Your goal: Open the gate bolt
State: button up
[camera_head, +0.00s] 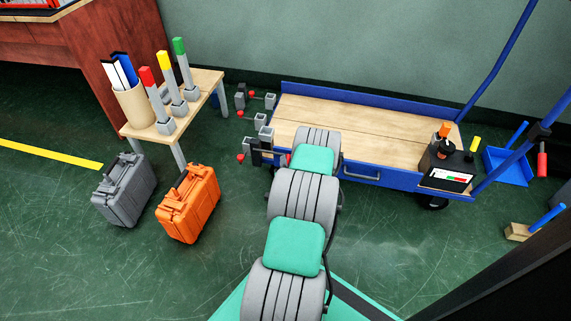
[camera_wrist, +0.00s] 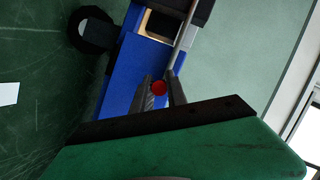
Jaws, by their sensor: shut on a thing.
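The gate bolt shows a red knob (camera_wrist: 158,87) in the wrist view, between the two grey fingers of my gripper (camera_wrist: 161,92). My gripper is shut on this knob. In the head view my arm reaches to the left end of the blue cart (camera_head: 375,178), where small grey bolt parts with red knobs stick out. My arm hides part of that end, and I cannot tell the bolt's position. A blue cart panel (camera_wrist: 128,70) lies beside the fingers in the wrist view.
A small wooden table (camera_head: 205,88) with coloured-handled tools stands left of the cart. A grey case (camera_head: 124,190) and an orange case (camera_head: 188,203) stand on the floor near it. The floor at lower left is clear.

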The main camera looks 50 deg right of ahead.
grip_shut()
dwell(0.5)
dwell(0.5)
